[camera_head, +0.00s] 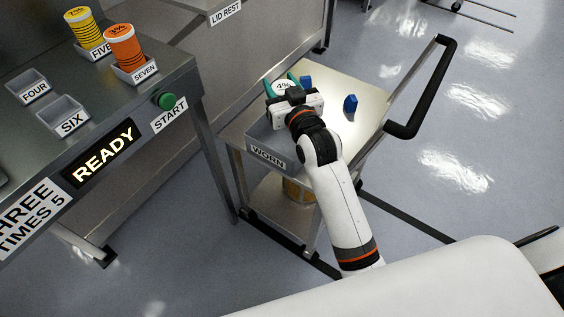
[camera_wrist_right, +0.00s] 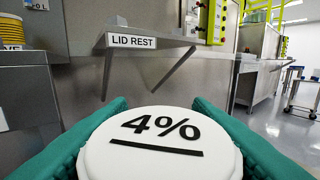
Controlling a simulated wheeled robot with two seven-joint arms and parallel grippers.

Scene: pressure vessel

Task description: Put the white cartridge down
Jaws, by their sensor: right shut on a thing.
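The white cartridge (camera_wrist_right: 160,148) is marked "4%" on its top and fills the lower middle of the right wrist view. My right gripper (camera_head: 284,86) has its teal fingers shut on it, one on each side. In the head view the cartridge top (camera_head: 283,85) shows between the fingertips, over the far part of the cart near a grey bin labelled WORN (camera_head: 268,155). My wrist hides part of the bin, and I cannot tell whether the cartridge touches anything below. My left gripper is not in view.
Two blue objects (camera_head: 350,103) are on the cart top (camera_head: 335,88), which has a black handle (camera_head: 428,95) at right. The steel bench (camera_head: 100,95) at left holds a yellow cartridge (camera_head: 86,28) in FIVE and an orange one (camera_head: 123,47) in SEVEN. Trays FOUR (camera_head: 30,88) and SIX (camera_head: 64,115) are empty.

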